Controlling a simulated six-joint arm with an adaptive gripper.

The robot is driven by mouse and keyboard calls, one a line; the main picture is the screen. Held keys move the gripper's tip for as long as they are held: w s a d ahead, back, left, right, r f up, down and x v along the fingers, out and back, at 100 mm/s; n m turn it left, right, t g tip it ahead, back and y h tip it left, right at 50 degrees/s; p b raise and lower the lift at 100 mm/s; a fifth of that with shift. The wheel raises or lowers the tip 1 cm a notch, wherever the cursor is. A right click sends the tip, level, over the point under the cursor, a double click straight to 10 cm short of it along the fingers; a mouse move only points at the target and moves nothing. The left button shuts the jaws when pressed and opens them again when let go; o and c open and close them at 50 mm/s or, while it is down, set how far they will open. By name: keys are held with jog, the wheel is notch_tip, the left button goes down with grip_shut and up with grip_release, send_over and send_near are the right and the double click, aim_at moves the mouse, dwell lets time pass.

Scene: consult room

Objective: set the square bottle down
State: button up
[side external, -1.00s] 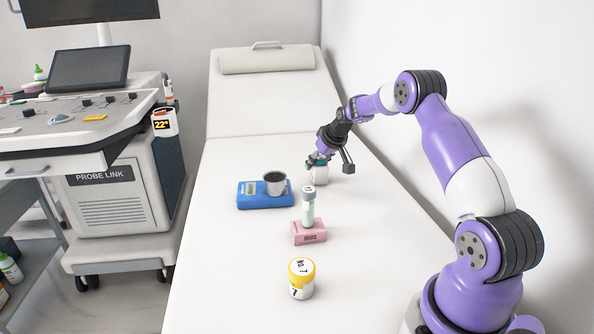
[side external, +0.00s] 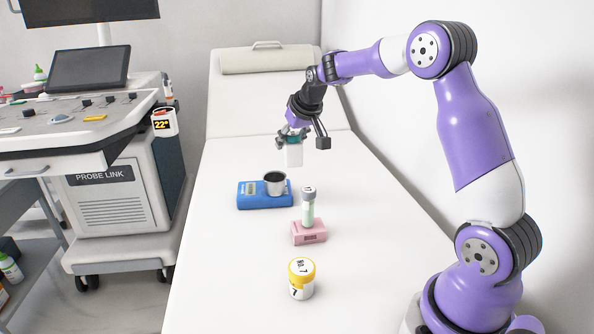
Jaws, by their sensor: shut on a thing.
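The square bottle (side external: 293,156) is white with a teal top and hangs upright below my gripper (side external: 292,138). My gripper is shut on it near the top. The bottle is held above the white couch (side external: 236,286), behind and a little right of the metal cup on the blue scale. Its base looks clear of the couch surface. The fingers partly hide the teal top.
A blue scale (side external: 250,201) bears a metal cup (side external: 275,184). In front are a pink block (side external: 309,234) with a capped tube (side external: 308,207) and a yellow-lidded jar (side external: 301,281). The couch is bare left and right of these. A wall runs along the right.

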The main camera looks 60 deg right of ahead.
jog(key=s+a+r+n+y, duration=0.2)
jog(key=a+n, duration=0.2)
jog(key=a, duration=1.5)
jog(key=s+a+f+n+y, duration=0.1)
jog(key=s+a+n+y, duration=0.15)
jog(key=s+a, duration=0.35)
jog(key=s+a+n+y, duration=0.1)
jog(key=s+a+n, duration=0.25)
jog(key=a, duration=0.45)
jog(key=shift+m+h, duration=0.25)
jog(key=shift+m, duration=0.15)
jog(key=shift+w+d+f, duration=1.1)
jog(key=shift+d+f, duration=0.3)
jog(key=shift+f, duration=0.45)
jog(key=shift+w+d+f, duration=1.15)
jog(key=shift+d+f, duration=0.2)
jog(key=shift+f, duration=0.55)
jog(key=shift+w+d+f, duration=1.1)
jog(key=shift+d+f, duration=0.3)
jog(key=shift+f, duration=0.45)
jog(key=o, duration=1.1)
jog(key=shift+f, duration=0.15)
